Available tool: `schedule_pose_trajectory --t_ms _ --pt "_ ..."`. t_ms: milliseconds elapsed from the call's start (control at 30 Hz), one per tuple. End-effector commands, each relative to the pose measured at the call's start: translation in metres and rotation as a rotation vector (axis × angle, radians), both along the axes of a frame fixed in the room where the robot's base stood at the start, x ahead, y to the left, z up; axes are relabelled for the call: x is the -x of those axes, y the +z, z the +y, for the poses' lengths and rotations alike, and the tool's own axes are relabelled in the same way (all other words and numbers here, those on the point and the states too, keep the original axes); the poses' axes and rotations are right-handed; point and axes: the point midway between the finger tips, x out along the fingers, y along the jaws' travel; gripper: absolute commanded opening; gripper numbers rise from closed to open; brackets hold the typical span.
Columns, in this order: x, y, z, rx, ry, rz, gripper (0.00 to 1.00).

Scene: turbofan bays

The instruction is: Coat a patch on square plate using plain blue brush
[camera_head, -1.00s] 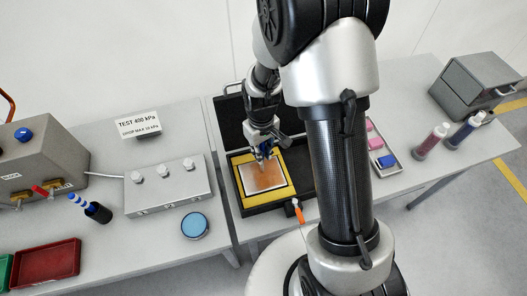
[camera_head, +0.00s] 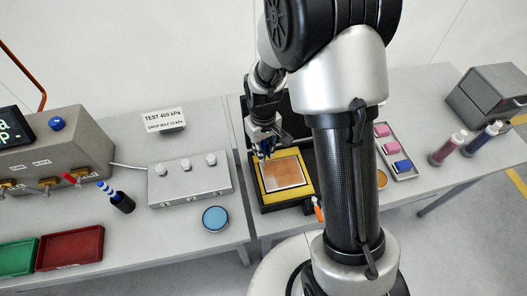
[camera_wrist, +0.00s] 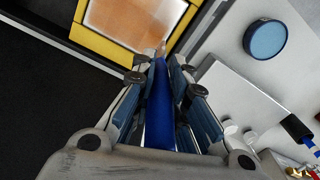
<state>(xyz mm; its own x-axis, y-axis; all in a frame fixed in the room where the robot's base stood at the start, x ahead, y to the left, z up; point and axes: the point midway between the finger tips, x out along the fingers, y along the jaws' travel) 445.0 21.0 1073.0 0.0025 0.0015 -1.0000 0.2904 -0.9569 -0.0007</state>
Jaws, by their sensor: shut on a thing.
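My gripper (camera_head: 266,152) is shut on the plain blue brush (camera_wrist: 159,112), which points away from the wrist between the fingers. The square plate (camera_head: 286,173) lies in a yellow-lined open black case and carries an orange-brown patch with a pale border. It also shows in the wrist view (camera_wrist: 128,20), where the orange looks uneven and the edges whitish. The gripper is over the plate's upper left edge in the head view. The brush's pale tip is near the plate's border in the wrist view; whether it touches I cannot tell.
A blue-and-white striped brush stands in a dark holder (camera_head: 122,202) on the left. A round blue-topped tin (camera_head: 215,218) and a grey block with knobs (camera_head: 190,180) are left of the case. An orange-handled tool (camera_head: 318,210) is at its front. A tray of coloured blocks (camera_head: 402,166) stands right.

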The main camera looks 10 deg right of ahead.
Motion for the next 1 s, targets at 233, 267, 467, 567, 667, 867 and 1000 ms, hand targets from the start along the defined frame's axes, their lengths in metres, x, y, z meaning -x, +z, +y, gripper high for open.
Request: schedule_pose_trajectory --t_ms 233,267,467,567,667,867,1000 --pt "-0.003 0.026 0.001 -0.001 -0.001 -0.002 0.00" --pt "-0.004 0.028 0.001 0.000 -0.001 -0.001 0.00" --pt "-0.005 0.046 0.002 0.000 -0.001 -0.001 0.00" --pt "-0.006 0.052 0.002 -0.001 -0.002 -0.002 0.00" --pt "-0.006 0.053 0.003 0.000 -0.002 -0.001 0.00" --pt "-0.006 0.052 0.003 0.000 -0.002 -0.001 0.00" --pt "-0.006 0.052 0.002 0.000 -0.002 -0.001 0.00"
